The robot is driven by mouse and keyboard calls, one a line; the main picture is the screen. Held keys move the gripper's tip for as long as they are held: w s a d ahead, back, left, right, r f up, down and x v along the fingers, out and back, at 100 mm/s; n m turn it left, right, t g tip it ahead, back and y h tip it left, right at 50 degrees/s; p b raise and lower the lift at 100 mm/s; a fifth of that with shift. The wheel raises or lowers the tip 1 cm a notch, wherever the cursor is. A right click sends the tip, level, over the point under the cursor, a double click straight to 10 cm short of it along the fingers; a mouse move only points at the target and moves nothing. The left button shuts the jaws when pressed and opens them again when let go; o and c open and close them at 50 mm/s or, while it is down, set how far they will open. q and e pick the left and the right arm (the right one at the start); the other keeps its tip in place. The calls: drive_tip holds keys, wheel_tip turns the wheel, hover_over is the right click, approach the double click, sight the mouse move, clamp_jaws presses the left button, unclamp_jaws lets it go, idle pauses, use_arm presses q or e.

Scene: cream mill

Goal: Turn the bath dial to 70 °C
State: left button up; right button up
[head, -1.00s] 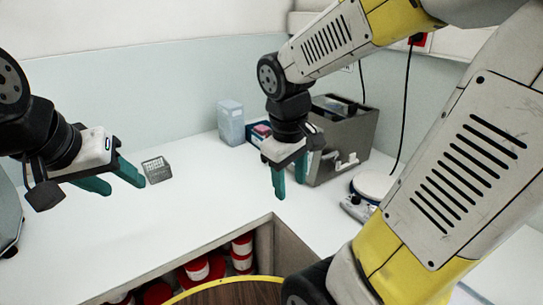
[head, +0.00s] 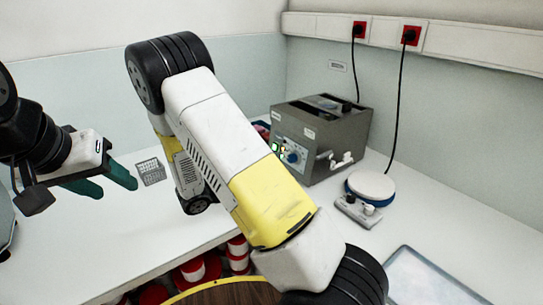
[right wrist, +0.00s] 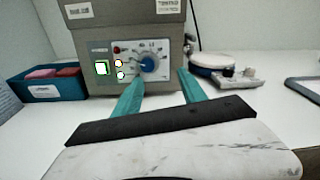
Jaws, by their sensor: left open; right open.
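The bath (head: 335,135) is a grey metal box at the back right of the bench in the head view. Its dial (right wrist: 149,65) is a blue knob on a light scale plate, facing me in the right wrist view; the dial (head: 291,157) also shows in the head view. The scale numbers are too small to read surely. My right gripper (right wrist: 158,83) is open, its teal fingers either side below the dial, with no clear contact; it is hidden behind my arm in the head view. My left gripper (head: 118,184) is open and empty over the left of the bench.
A hotplate-like device (head: 370,187) with a round white top stands right of the bath. A blue tray (right wrist: 45,88) with pink items lies left of the bath. A small grey rack (head: 151,171) stands on the bench. Red-lidded containers (head: 193,268) sit below.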

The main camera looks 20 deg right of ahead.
sight(289, 160)
drive_tip(key=shift+w+a+f+n+t, duration=0.3)
drive_tip(key=shift+w+a+n+t, duration=0.2)
drive_tip(key=shift+w+n+t, duration=0.25)
drive_tip(key=x, duration=0.7)
drive_tip(key=shift+w+d+r, duration=0.1)
drive_tip(key=shift+d, duration=0.2)
drive_tip(key=shift+c, duration=0.2)
clamp_jaws()
